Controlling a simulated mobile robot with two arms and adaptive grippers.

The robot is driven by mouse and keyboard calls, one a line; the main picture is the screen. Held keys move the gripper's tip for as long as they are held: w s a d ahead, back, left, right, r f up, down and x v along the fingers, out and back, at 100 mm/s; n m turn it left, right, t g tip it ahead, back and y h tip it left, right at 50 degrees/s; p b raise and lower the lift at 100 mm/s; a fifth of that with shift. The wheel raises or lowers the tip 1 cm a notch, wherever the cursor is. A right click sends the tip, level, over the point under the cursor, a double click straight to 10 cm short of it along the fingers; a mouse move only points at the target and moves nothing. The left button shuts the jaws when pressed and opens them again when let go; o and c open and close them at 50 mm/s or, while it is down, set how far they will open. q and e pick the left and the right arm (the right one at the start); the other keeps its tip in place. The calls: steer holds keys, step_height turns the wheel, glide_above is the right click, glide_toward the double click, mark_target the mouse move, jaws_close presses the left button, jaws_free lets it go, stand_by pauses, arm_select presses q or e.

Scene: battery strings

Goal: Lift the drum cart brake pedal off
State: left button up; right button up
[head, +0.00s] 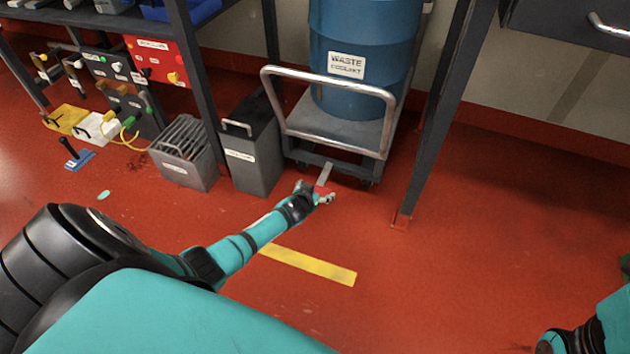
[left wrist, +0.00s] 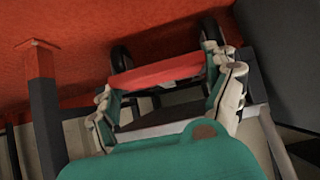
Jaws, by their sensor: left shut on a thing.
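The drum cart (head: 345,136) stands at the back centre with a blue drum on its grey deck. Its brake pedal (head: 322,189) is a grey lever with a red foot bar, low at the cart's front edge. In the left wrist view the red bar of the pedal (left wrist: 155,73) lies across between the two fingers. My left gripper (head: 316,197) is at the pedal and shut on it; it also shows in the left wrist view (left wrist: 168,78). The fingers hide part of the bar's ends. My right gripper is out of view; only part of that arm shows at bottom right.
A dark grey bin (head: 252,160) and a grey crate (head: 184,152) stand left of the cart. A table leg (head: 436,125) rises right of it. The red floor in front is clear, with a yellow stripe (head: 308,264).

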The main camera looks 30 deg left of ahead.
arm_select(q)
steer(key=shift+w+r, duration=0.25)
steer(key=o, duration=1.4)
steer(key=shift+o, duration=0.5)
steer(key=shift+s+f, duration=0.1)
steer(key=shift+s+r, duration=0.3)
steer(key=shift+s, duration=0.25)
steer(key=v, duration=1)
steer(key=shift+s+r, duration=0.25)
